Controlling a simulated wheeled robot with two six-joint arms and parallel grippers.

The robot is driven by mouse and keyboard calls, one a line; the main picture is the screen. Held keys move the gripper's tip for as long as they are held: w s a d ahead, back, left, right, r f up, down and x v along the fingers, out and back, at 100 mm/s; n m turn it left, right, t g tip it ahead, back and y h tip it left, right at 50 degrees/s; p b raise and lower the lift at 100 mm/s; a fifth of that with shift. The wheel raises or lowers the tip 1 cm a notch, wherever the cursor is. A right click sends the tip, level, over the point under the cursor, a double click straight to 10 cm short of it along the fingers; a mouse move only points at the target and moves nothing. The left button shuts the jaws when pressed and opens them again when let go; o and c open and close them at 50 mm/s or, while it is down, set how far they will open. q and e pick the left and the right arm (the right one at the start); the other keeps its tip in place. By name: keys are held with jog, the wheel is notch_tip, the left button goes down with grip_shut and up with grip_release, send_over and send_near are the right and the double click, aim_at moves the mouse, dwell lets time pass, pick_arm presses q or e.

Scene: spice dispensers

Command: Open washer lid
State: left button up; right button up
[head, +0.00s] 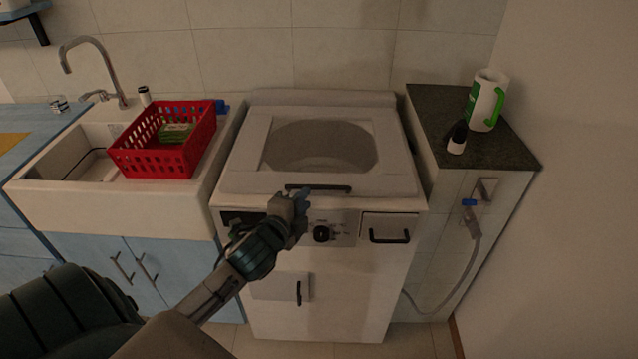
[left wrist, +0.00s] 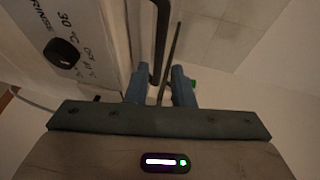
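The white washer (head: 330,290) stands in the middle of the head view. Its lid (head: 242,150), with a round see-through window, lies closed on top. A black bar handle (head: 325,188) runs along the lid's front edge; a black bar also shows in the left wrist view (left wrist: 160,40). My left gripper (head: 303,199) is at the handle's left part, just in front of it. In the left wrist view its blue fingers (left wrist: 160,86) are apart, with the bar's near end appearing between or just beyond their tips. Contact cannot be told. My right gripper is not in view.
A sink with a red basket (head: 160,155) is on the left. The washer's front has a dial (head: 322,233) and a drawer handle (head: 390,237).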

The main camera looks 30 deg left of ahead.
aim_at(315, 189)
pick_arm(q)
jog(key=p+x, duration=0.1)
jog(key=x, duration=0.8)
jog(key=shift+f, duration=0.1)
grip_shut()
